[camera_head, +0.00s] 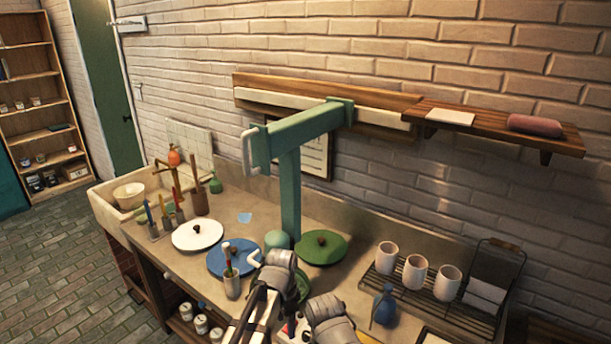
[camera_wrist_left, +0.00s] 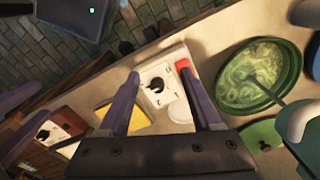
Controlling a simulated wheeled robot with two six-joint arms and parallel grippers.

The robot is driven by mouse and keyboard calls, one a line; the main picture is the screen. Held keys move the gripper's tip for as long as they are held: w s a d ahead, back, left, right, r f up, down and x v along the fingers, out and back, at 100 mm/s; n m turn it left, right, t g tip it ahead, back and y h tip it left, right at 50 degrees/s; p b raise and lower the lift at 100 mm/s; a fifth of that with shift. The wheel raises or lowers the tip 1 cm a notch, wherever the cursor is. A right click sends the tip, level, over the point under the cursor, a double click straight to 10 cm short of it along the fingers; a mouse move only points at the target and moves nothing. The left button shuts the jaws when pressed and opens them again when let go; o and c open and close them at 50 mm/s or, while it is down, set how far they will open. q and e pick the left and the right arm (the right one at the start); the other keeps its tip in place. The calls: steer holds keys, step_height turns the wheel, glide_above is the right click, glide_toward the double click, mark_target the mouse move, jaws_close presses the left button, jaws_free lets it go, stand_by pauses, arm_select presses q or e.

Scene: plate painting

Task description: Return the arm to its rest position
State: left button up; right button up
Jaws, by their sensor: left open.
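My left gripper (camera_wrist_left: 160,78) is open in the left wrist view, its two dark purple fingers spread apart with nothing held between them. Beyond the fingers is a white panel with a black knob (camera_wrist_left: 158,84) and a red part beside it. In the head view my left arm comes up at the bottom centre, above the front of the workbench (camera_head: 375,305). Its grey and white links cover part of the bench, and the fingertips are hard to make out there. My right gripper is not in view.
A green post with an overhead beam (camera_head: 300,130) stands on the bench. White (camera_head: 197,233), blue (camera_head: 232,256) and green (camera_head: 320,247) discs lie around it. A brush cup (camera_head: 232,284) is close to my arm. Several cups stand on a rack (camera_head: 399,284). A green bowl (camera_wrist_left: 232,92) holds marbled liquid.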

arm_select(q)
steer(key=s+a+n, duration=0.9)
steer(key=a+n, duration=0.3)
steer(key=s+d+m+y, duration=0.1)
steer(key=s+d+m, duration=0.3)
steer(key=d, duration=0.7)
steer(key=shift+s+d, duration=0.15)
steer(key=shift+s, duration=0.6)
steer(key=shift+g, duration=0.3)
